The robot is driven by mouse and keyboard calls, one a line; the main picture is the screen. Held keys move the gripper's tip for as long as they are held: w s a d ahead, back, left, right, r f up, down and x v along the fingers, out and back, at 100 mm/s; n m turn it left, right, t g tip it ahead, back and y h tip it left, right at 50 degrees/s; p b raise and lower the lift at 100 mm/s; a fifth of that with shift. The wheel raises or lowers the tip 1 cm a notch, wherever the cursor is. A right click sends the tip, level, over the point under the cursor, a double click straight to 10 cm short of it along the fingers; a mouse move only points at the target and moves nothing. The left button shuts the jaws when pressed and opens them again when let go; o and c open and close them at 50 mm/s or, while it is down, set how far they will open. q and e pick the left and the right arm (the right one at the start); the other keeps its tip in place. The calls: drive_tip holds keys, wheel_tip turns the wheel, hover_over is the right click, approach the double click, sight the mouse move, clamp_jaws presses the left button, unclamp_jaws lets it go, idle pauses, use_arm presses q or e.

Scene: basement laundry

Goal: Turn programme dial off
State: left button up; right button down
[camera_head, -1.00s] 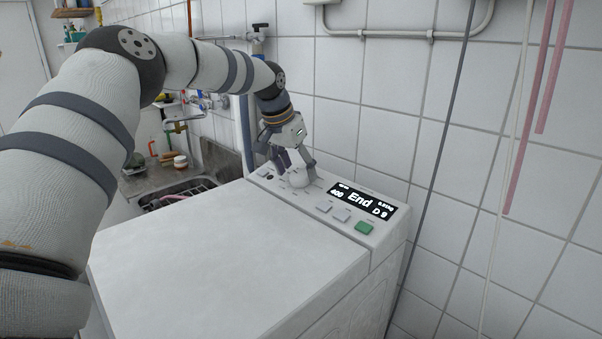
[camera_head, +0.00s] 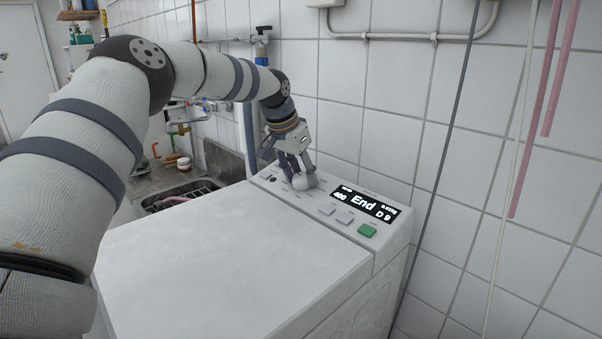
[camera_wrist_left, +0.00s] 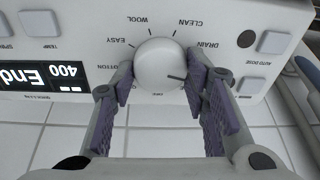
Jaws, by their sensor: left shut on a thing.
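The programme dial (camera_wrist_left: 160,60) is a round white knob on the washing machine's white control panel. Its dark mark points to the lower right in the left wrist view, between the DRAIN label (camera_wrist_left: 207,47) and the partly hidden OFF label at the bottom. My left gripper (camera_wrist_left: 158,74) is shut on the dial, with one purple-padded finger on each side. In the head view my left gripper (camera_head: 296,179) reaches down onto the dial at the panel's left part. My right gripper is not in view.
The panel's display (camera_head: 365,203) reads "End" and 400. Grey buttons (camera_head: 335,214) and a green button (camera_head: 367,230) lie beside it. A tiled wall (camera_head: 450,150) rises close behind the machine. A sink (camera_head: 178,194) stands to the left. The machine's top (camera_head: 230,250) is clear.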

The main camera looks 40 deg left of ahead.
use_arm(q)
drive_tip(key=m, duration=0.6)
drive_tip(key=shift+f+m+h, duration=0.1)
drive_tip(key=shift+m+h, duration=0.3)
drive_tip(key=m, duration=0.4)
drive_tip(key=shift+f+m+h, duration=0.1)
drive_tip(key=shift+m+h, duration=0.2)
drive_tip(key=shift+s+m+g+b, duration=0.1)
drive_tip(key=shift+m+g+b, duration=0.3)
drive_tip(key=shift+m, duration=1.5)
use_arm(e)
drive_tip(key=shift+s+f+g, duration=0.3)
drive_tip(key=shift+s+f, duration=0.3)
use_arm(q)
drive_tip(key=o, duration=1.1)
drive_tip(key=shift+o, duration=0.2)
drive_tip(key=shift+r, duration=0.2)
